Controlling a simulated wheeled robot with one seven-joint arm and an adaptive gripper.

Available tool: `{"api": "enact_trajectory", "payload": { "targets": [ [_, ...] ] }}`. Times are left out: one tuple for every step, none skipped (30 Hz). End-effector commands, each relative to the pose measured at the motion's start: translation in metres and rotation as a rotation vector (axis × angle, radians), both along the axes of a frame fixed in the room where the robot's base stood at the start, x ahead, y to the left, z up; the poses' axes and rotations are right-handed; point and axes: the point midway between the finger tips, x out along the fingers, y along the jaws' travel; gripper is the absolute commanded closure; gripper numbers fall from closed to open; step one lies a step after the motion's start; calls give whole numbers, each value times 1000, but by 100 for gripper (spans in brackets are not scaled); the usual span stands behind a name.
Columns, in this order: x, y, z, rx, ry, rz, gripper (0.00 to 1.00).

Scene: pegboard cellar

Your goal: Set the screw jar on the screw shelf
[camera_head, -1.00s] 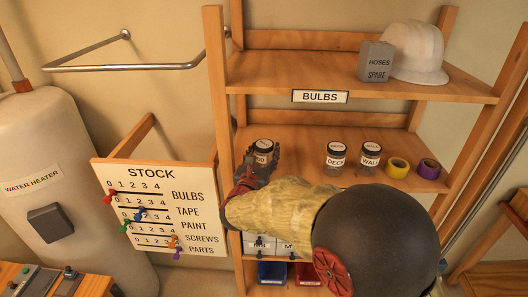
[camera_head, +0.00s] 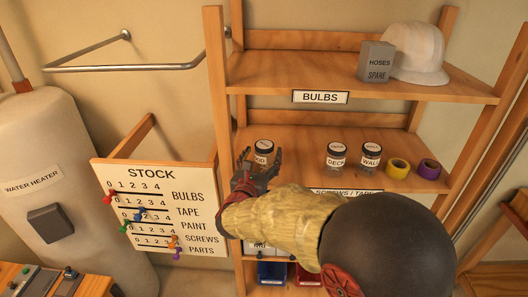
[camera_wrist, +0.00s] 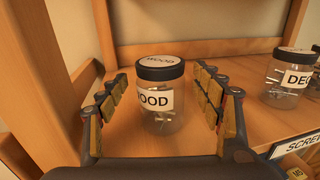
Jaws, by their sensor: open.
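The screw jar (camera_head: 263,154) stands upright at the left end of the middle shelf (camera_head: 300,143), which bears a screws and tape label (camera_head: 346,192). It is clear with a black lid, and its label reads WOOD in the wrist view (camera_wrist: 157,100). A few screws show inside it. My gripper (camera_head: 258,164) is open in front of the jar. In the wrist view my open fingers (camera_wrist: 160,95) stand on either side of the jar, with a gap on each side. Nothing is held.
To the right on the same shelf stand a DECK jar (camera_head: 336,156), a WALL jar (camera_head: 370,156), a yellow tape roll (camera_head: 398,168) and a purple one (camera_head: 428,169). The left shelf post (camera_head: 216,100) is close to my gripper. Bare shelf lies between the WOOD and DECK jars.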

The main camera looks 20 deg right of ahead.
Motion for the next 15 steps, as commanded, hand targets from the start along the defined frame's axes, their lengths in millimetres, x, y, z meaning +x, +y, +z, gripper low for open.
{"api": "enact_trajectory", "payload": {
  "targets": [
    [-11, 7, -1, 1, -3, 4, 34],
    [-16, 11, -1, 1, -3, 5, 34],
    [-24, 15, -1, 2, -2, 5, 34],
    [-30, 18, -1, 2, -3, 5, 34],
    [-36, 21, -1, 1, -3, 4, 34],
    [-43, 26, -1, 1, -3, 5, 34],
    [-48, 29, -1, 2, -3, 5, 34],
    [-53, 31, -1, 2, -2, 4, 34],
    [-59, 34, -1, 1, -2, 4, 34],
    [-63, 36, -1, 1, -2, 3, 34],
    [-66, 38, -1, 1, -2, 3, 34],
    [-71, 41, -1, 0, -1, 4, 34],
    [-74, 42, -1, 0, -1, 3, 34],
    [-76, 43, -1, 0, -1, 1, 34],
    [-79, 44, -1, 0, -1, 1, 34]
  ]
}}
